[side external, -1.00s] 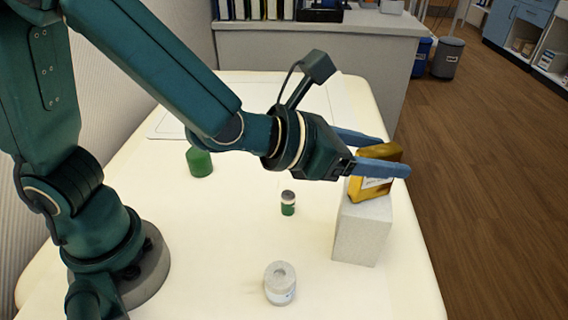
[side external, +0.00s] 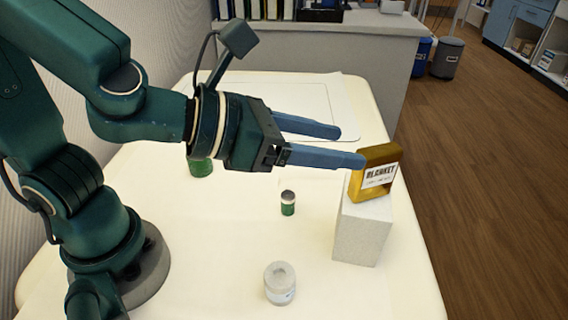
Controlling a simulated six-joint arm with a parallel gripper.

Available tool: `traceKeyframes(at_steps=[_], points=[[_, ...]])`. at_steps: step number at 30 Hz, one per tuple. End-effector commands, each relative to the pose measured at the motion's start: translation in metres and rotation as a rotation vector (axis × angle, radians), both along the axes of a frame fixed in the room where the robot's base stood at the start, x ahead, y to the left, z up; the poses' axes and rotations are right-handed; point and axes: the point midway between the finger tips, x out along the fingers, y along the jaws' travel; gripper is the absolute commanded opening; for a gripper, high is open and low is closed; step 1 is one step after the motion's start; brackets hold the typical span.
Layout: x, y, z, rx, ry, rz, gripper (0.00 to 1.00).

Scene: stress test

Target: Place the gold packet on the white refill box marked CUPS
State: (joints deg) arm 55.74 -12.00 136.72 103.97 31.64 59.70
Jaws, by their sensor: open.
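The gold packet (side external: 378,169) stands upright on top of the white box (side external: 363,232), near the table's right edge. A white label with dark print shows on the packet's front. No CUPS marking can be read on the box from this side. My gripper (side external: 352,147) is open, with its two blue fingers spread and pointing right. Its fingers are to the left of the packet and nothing is between them. The nearer fingertip overlaps the packet's left edge in this view; I cannot tell whether it touches.
A white round container (side external: 280,283) stands at the front. A green container (side external: 201,167) is partly hidden behind my gripper. A flat white sheet (side external: 345,95) lies at the back. The table's right edge is close to the box.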

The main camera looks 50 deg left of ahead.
Motion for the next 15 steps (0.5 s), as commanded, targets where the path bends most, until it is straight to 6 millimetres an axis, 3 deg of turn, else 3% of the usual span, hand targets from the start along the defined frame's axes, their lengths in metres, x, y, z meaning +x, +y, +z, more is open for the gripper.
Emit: traceKeyframes(at_steps=[6,15], points=[[-0.022,0.008,0.011,-0.007,-0.005,-0.001,0.59],[-0.034,0.017,0.015,-0.014,0.011,0.017,0.59]])
